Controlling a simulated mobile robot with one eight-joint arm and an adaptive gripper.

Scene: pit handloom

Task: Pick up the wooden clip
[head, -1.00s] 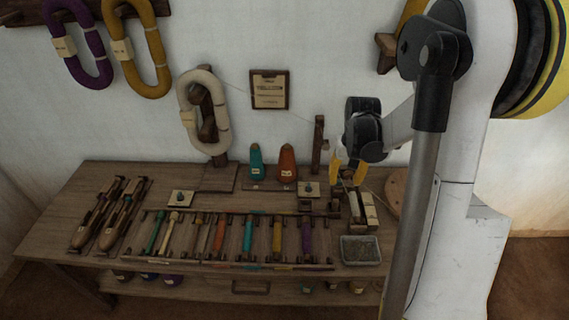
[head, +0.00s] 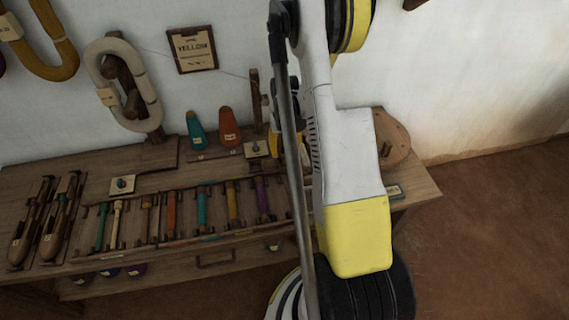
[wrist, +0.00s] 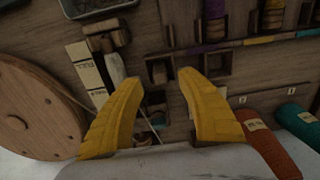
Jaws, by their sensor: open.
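My gripper (wrist: 160,80) is open in the wrist view, with two yellow fingers pointing over the wooden bench top and nothing held between them. Small brown wooden pieces (wrist: 158,73) lie just beyond and between the fingertips. I cannot tell for sure which of them is the wooden clip. In the head view my arm covers most of the gripper and that part of the bench.
The bench (head: 420,188) holds a rack of coloured bobbins, orange (wrist: 273,150) and teal (wrist: 297,121) cones, a labelled pale block (wrist: 88,72), a grey tray (wrist: 92,6) and a round wooden disc (wrist: 35,125). Open floor (head: 480,230) lies right of the bench.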

